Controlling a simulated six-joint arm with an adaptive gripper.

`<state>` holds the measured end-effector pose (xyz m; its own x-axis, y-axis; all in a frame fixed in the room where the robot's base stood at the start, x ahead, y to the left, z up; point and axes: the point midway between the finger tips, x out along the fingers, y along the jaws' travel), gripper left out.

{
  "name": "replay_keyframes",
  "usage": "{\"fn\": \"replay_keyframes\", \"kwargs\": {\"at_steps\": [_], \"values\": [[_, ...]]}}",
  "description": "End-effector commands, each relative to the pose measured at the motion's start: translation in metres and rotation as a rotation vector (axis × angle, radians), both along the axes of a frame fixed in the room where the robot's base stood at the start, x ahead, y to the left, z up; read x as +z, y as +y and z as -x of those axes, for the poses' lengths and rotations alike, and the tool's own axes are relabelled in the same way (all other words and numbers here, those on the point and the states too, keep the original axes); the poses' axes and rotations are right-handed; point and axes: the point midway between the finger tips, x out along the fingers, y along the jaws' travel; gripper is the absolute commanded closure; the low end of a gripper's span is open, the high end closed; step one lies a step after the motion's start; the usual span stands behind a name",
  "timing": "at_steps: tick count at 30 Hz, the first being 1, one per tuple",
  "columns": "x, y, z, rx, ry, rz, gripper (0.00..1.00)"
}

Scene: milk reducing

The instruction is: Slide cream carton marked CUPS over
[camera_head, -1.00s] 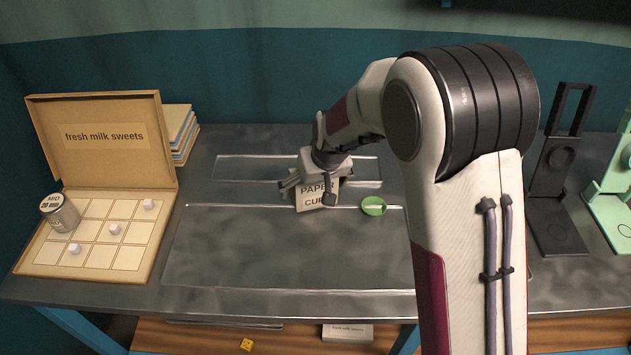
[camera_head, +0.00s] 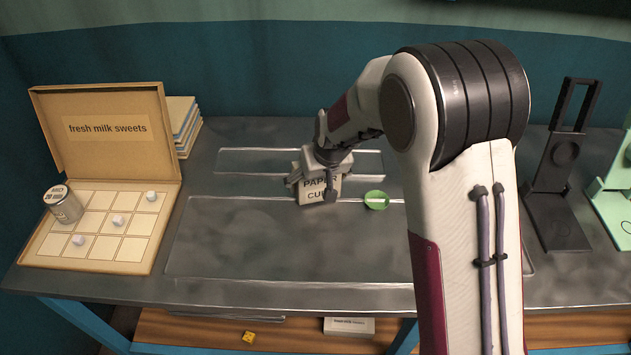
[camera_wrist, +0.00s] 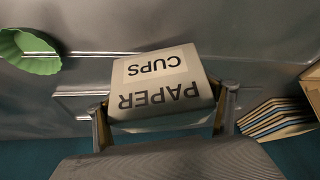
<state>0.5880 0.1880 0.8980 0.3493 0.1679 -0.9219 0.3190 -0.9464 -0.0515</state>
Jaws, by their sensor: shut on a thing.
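The cream carton marked PAPER CUPS (camera_head: 316,189) stands at the back middle of the steel counter. It also shows in the wrist view (camera_wrist: 160,85), with its lettering upside down. My gripper (camera_head: 318,178) reaches down over it from behind. In the wrist view, the two fingers of my gripper (camera_wrist: 165,118) press on opposite sides of the carton. The arm hides part of the carton's top in the head view. I cannot tell whether its base touches the counter.
A green fluted dish (camera_head: 376,200) lies just right of the carton. At left is an open sweets box (camera_head: 92,245) with several white cubes and a tin (camera_head: 64,205). Stacked boards (camera_head: 184,125) stand behind it. Black and mint stands are at right. The front counter is clear.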

Motion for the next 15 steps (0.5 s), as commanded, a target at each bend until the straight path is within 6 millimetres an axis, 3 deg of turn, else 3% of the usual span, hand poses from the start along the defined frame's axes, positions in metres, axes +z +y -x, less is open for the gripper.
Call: {"fn": "replay_keyframes", "kwargs": {"at_steps": [15], "values": [[-0.003, -0.009, 0.022, -0.002, 0.008, 0.001, 0.47]]}}
